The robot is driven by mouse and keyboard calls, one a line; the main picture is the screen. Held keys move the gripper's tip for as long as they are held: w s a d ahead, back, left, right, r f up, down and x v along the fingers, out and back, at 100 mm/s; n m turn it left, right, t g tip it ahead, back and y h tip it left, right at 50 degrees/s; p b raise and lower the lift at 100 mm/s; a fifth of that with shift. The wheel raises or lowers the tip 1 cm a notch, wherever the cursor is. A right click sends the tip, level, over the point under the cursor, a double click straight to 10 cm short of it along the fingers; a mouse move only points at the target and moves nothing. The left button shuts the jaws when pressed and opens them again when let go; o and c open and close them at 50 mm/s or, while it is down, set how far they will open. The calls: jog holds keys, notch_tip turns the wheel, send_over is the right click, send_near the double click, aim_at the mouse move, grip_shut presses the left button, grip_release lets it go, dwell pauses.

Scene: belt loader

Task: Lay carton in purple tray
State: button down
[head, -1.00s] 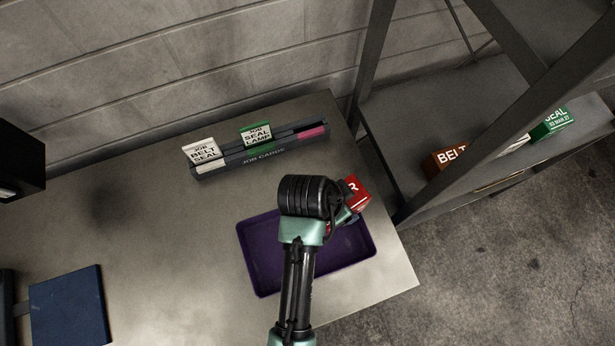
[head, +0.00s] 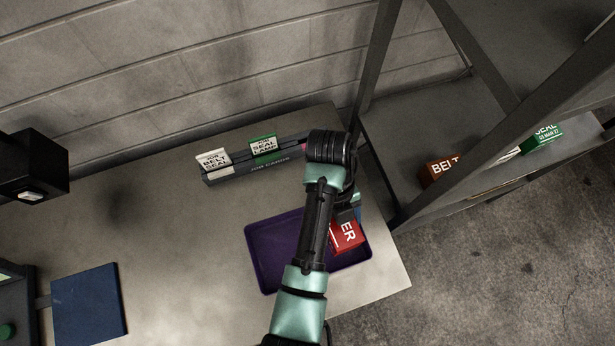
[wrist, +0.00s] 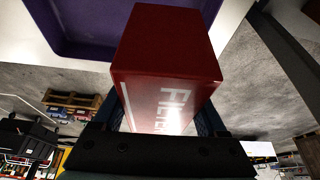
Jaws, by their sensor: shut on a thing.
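The carton is a red box with white lettering; in the head view the carton (head: 347,236) shows beside my forearm, over the right part of the purple tray (head: 270,287). In the wrist view the carton (wrist: 165,65) reads "FILTER" and sits between my two fingers. My gripper (wrist: 168,118) is shut on it. The tray's rim also shows behind the carton in the wrist view (wrist: 85,45). I cannot tell whether the carton touches the tray floor. My arm hides part of the tray, and no other thing shows in its visible part.
A job-card holder (head: 250,172) stands behind the tray on the table (head: 170,250). A blue mat (head: 88,305) lies at left. A shelf at right holds a brown "BELT" carton (head: 442,170) and a green "SEAL" carton (head: 543,138). The table's right edge is close to the tray.

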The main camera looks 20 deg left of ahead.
jog(key=shift+r+m, duration=0.15)
jog(key=shift+m, duration=0.25)
notch_tip(320, 180, down, 5)
jog(key=b, duration=0.5)
jog(key=shift+f, duration=2.5)
jog(key=shift+f, duration=0.2)
grip_release()
jog(key=shift+s, duration=0.1)
jog(key=shift+r, duration=0.1)
